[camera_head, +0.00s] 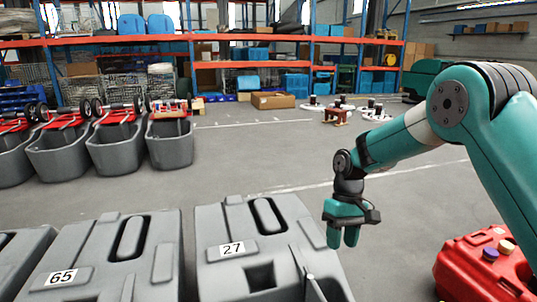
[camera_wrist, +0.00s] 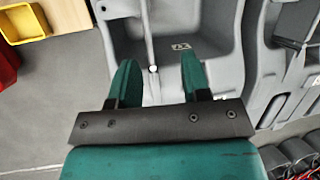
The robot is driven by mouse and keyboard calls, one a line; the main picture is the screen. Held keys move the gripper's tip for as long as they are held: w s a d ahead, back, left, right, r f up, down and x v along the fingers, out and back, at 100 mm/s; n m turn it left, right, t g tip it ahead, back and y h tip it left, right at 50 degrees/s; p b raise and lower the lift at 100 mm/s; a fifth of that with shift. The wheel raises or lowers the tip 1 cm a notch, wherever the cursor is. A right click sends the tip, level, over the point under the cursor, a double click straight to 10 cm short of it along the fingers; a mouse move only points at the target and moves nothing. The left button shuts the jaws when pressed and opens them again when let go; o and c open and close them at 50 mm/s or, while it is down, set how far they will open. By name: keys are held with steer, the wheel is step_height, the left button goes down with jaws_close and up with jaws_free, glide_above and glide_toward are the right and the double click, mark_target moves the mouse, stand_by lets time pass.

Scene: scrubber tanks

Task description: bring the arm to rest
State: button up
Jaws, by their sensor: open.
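My arm (camera_head: 400,140) is teal with dark joints and reaches in from the right in the head view. My gripper (camera_head: 343,236) points downward, just right of the grey tank marked 27 (camera_head: 225,225) and above the floor in the picture. In the wrist view my gripper (camera_wrist: 155,80) shows two teal fingers spread apart with nothing between them. Below them is a grey tank (camera_wrist: 220,50) with a recess and a thin pale rod (camera_wrist: 149,35). The gripper touches nothing that I can see.
A grey tank marked 65 (camera_head: 105,260) stands left of tank 27. A red container (camera_head: 470,270) with coloured caps is at the lower right. Grey bins (camera_head: 115,147) line the left, and shelves (camera_head: 190,50) stand behind. The middle floor (camera_head: 250,160) is clear.

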steer(key=s+a+r+n+t, duration=0.1)
steer(key=s+a+r, duration=0.1)
steer(key=s+r, duration=0.6)
steer(key=s+a+r+n+t+y, duration=0.15)
steer(key=s+r, duration=0.25)
steer(key=s, duration=0.6)
steer(key=s+a+r+t+y, duration=0.15)
steer(key=s+r, duration=0.25)
steer(key=s, duration=0.7)
step_height(320, 180, up, 23)
steer(key=p, duration=2.2)
steer(key=shift+d+f+p, duration=0.2)
steer(key=shift+d+p, duration=0.1)
steer(key=shift+d, duration=0.15)
